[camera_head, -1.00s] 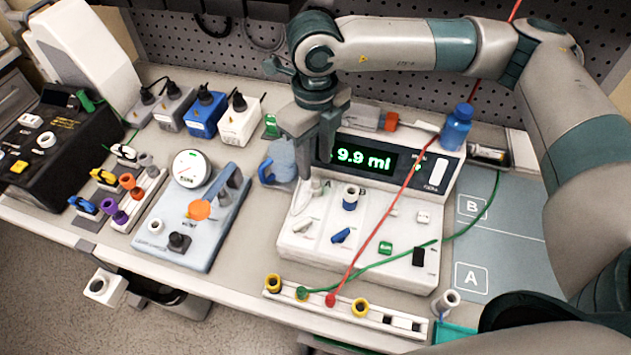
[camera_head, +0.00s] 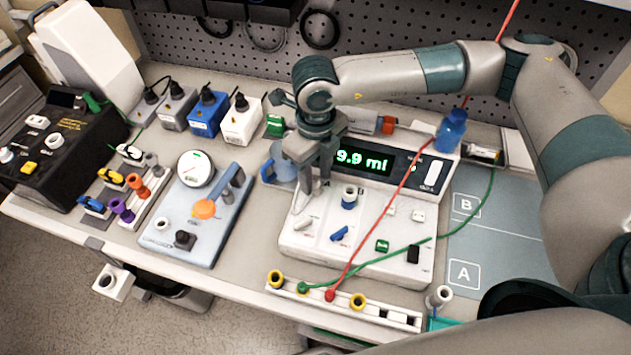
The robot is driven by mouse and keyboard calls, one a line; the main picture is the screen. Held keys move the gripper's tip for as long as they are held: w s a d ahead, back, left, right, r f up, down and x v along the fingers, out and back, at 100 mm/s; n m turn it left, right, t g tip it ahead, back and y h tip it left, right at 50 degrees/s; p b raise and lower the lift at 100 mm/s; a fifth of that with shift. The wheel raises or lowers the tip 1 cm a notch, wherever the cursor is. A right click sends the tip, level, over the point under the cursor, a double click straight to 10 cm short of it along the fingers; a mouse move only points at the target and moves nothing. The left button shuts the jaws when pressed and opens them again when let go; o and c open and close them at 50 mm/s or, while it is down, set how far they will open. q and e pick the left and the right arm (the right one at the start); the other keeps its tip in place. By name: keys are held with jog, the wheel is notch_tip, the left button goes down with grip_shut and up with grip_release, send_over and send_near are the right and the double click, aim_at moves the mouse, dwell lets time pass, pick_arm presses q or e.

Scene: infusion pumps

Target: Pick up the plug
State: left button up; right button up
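My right gripper (camera_head: 309,183) is pointed down over the left part of the white infusion pump (camera_head: 300,245), by its display. Its fingers look apart, with a small pale upright part showing between or behind them; I cannot tell whether they touch it. A red plug (camera_head: 330,295) and a green plug (camera_head: 302,287) with cables sit on the white socket strip (camera_head: 274,290) at the front edge, away from the gripper. Which plug the task names is not clear. My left gripper is out of view.
A blue-grey device with a gauge (camera_head: 178,240) stands left of the pump. A blue bottle (camera_head: 452,133) stands at the pump's right rear. A grey mat marked A and B (camera_head: 500,250) is clear. Cables cross the pump.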

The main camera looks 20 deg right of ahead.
aim_at(315, 178)
grip_shut()
jog(key=shift+r+b, duration=0.65)
jog(key=shift+r, duration=0.05)
notch_tip(315, 178, up, 2)
jog(key=shift+r+b, duration=0.25)
jog(key=shift+b, duration=0.65)
jog(key=s+a+r+b, duration=0.3)
jog(key=s+r, duration=0.4)
jog(key=s, duration=0.4)
jog(key=shift+s+b, duration=0.15)
jog(key=shift+b, duration=0.55)
